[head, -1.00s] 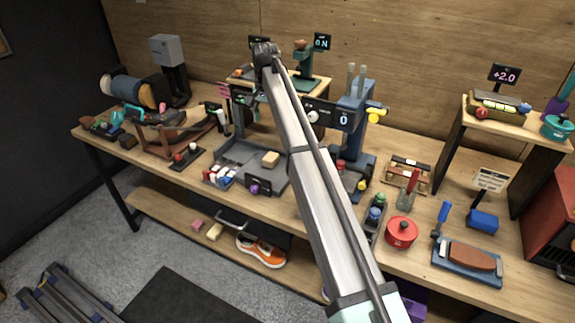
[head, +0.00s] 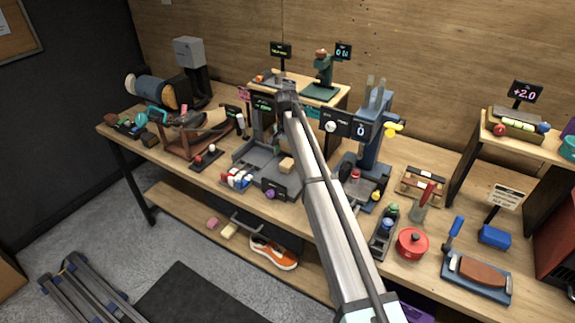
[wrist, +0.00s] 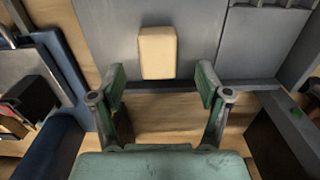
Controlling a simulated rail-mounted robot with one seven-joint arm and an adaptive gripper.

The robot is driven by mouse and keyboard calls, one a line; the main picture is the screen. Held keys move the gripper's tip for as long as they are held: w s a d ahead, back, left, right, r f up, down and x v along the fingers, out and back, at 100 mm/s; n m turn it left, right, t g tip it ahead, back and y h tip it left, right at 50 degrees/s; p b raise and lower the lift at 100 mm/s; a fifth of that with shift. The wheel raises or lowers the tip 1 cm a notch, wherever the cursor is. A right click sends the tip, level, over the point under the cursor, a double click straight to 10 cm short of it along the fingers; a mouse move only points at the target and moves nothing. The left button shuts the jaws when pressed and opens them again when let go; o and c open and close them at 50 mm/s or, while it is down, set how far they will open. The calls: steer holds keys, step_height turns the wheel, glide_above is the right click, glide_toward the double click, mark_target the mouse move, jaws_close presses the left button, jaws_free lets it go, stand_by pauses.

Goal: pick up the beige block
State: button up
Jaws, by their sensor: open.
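The beige block (head: 286,165) lies on the grey tray of a bench machine (head: 252,157) on the workbench, close beside my arm in the head view. In the wrist view the beige block (wrist: 158,52) rests on the grey surface, just beyond my fingertips and roughly centred between them. My gripper (wrist: 161,86) is open and empty, with its green fingers spread wider than the block. In the head view my arm hides most of the gripper.
Small coloured pieces (head: 237,179) lie at the tray's front left. A blue press-like stand (head: 371,140) is right of the tray. A second pale block (head: 229,230), a pink block (head: 212,222) and an orange sneaker (head: 273,252) are on the lower shelf.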

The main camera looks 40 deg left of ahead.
mark_target(288, 162)
steer(key=shift+w+d+f+p, duration=0.15)
steer(key=shift+f+p, duration=1)
steer(key=shift+f, duration=1.25)
steer(key=c, duration=1.3)
